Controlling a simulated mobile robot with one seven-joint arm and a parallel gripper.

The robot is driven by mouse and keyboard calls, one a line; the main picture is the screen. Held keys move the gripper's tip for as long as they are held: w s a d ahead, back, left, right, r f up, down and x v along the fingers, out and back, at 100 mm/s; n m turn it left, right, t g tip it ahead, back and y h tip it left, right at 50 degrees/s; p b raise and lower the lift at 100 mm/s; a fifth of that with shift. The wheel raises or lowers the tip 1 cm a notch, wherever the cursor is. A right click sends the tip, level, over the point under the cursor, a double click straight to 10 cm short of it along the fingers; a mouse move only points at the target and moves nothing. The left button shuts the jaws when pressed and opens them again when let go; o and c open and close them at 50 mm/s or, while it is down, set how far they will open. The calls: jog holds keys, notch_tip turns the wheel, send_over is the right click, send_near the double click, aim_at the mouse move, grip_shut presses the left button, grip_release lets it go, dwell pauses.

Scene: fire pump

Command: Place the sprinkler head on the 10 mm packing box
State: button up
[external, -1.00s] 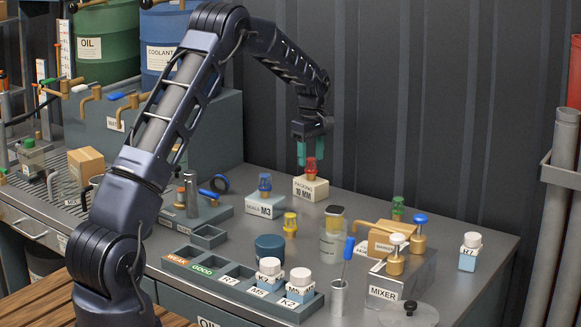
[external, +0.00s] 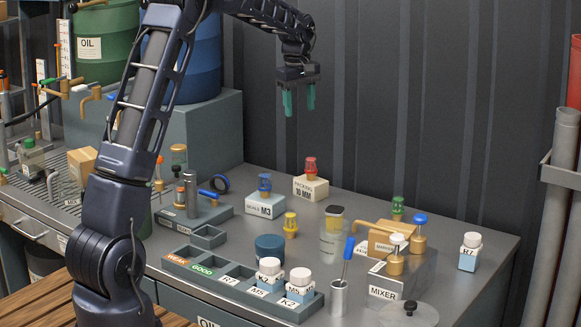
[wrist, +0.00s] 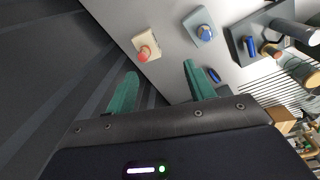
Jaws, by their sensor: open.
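A red-topped sprinkler head (external: 311,167) stands upright on the cream packing box labelled 10 MM (external: 310,188), towards the back of the bench. In the wrist view the red head (wrist: 144,53) sits on the pale box (wrist: 151,42). My gripper (external: 299,101) is open and empty, raised above and slightly left of the box, clear of the head. Its two green fingers (wrist: 160,88) are apart in the wrist view. A blue-topped head (external: 264,183) stands on the M3 box (external: 265,205). A yellow head (external: 290,224) and a green head (external: 398,207) stand on the bench.
A sorting tray (external: 222,282) with white-capped bottles lies at the front. A glass jar (external: 332,238), a dark blue pot (external: 270,248) and the mixer (external: 400,275) stand nearby. The dark ribbed wall (external: 430,110) is close behind the bench.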

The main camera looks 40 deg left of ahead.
jog(key=s+d+r+m+t, duration=0.1)
jog(key=s+d+r+m, duration=0.15)
jog(key=s+r, duration=0.7)
jog(key=s+d+r+m+t, duration=0.1)
jog(key=s+d+r+m, duration=0.2)
jog(key=s, duration=1.4)
jog(key=s+f+m+t, duration=0.1)
jog(key=s+f+m, duration=0.2)
jog(key=s, duration=0.9)
jog(key=s+d+f+m, duration=0.1)
jog(key=s+f+m, duration=0.2)
jog(key=s, duration=1)
jog(key=shift+m+t, duration=0.4)
jog(key=shift+m, duration=0.75)
